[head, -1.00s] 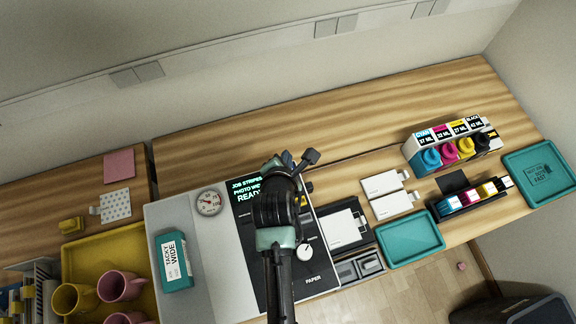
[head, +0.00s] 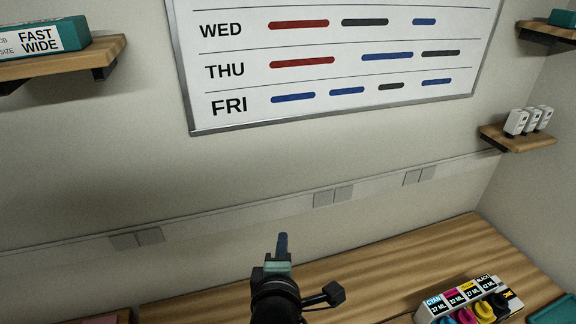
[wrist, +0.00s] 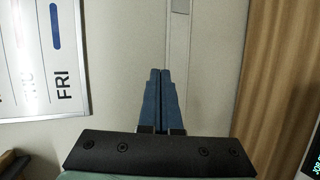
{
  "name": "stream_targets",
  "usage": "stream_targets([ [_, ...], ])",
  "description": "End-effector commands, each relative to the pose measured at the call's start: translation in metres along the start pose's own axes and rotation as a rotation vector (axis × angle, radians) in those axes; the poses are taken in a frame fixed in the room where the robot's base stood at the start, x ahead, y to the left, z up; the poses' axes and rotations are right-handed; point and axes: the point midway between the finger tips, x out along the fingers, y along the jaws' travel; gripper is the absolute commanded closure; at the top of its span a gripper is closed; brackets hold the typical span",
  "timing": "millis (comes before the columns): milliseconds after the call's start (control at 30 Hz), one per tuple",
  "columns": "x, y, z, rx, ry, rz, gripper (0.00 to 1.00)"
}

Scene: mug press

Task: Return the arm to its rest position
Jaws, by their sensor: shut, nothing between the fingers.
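My gripper (head: 283,244) is raised in front of the wall in the head view, above the back of the wooden counter (head: 390,262). Its blue fingers point up toward the wall. In the wrist view my gripper (wrist: 160,72) has its two fingers side by side and touching, with nothing between them. It touches nothing that I can see. My arm's lower links fall below the head view's edge.
A whiteboard (head: 350,95) hangs on the wall above. A wooden shelf (head: 60,60) is at upper left, and a small shelf (head: 515,140) holds white cartridges at right. An ink bottle rack (head: 436,308) stands at lower right. The space around my gripper is clear.

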Motion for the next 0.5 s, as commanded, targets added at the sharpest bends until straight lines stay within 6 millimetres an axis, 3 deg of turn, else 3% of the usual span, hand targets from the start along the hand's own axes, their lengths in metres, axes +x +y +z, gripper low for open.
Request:
stream_targets([
  [33,-0.004,0.037,0.003,0.122,0.005,0.096,1.00],
  [167,-0.035,0.133,0.009,0.464,0.077,0.327,1.00],
  [300,-0.093,0.223,0.017,0.816,0.243,0.560,1.00],
  [400,-0.145,0.273,0.023,1.038,0.410,0.697,1.00],
  [500,-0.195,0.307,0.028,1.212,0.587,0.793,1.00],
])
